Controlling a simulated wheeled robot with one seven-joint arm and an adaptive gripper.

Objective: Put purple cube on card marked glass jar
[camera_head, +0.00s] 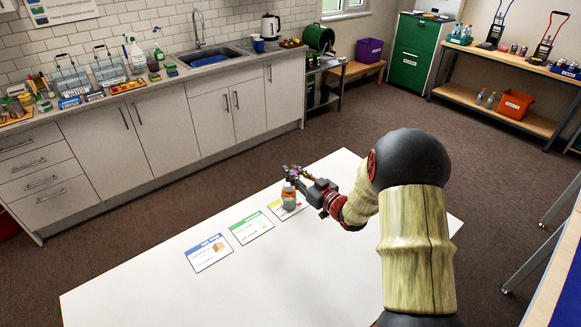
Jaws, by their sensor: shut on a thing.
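My gripper (292,175) is over the far side of the white table, just above and behind a small orange jar with a blue-green top (288,197). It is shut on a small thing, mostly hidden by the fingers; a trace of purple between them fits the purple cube. Three cards lie in a row: one with a blue header (209,254), one with a green header (251,227), and one with a yellow header (273,208). The jar stands upright on the yellow-header card and partly hides it. The card lettering is too small to read surely.
The white table (270,290) is bare in front of the cards. A kitchen counter with a sink (210,59) runs behind. A purple bin (369,50) sits on a bench, and an orange bin (515,103) on a right-hand shelf. Brown floor lies between.

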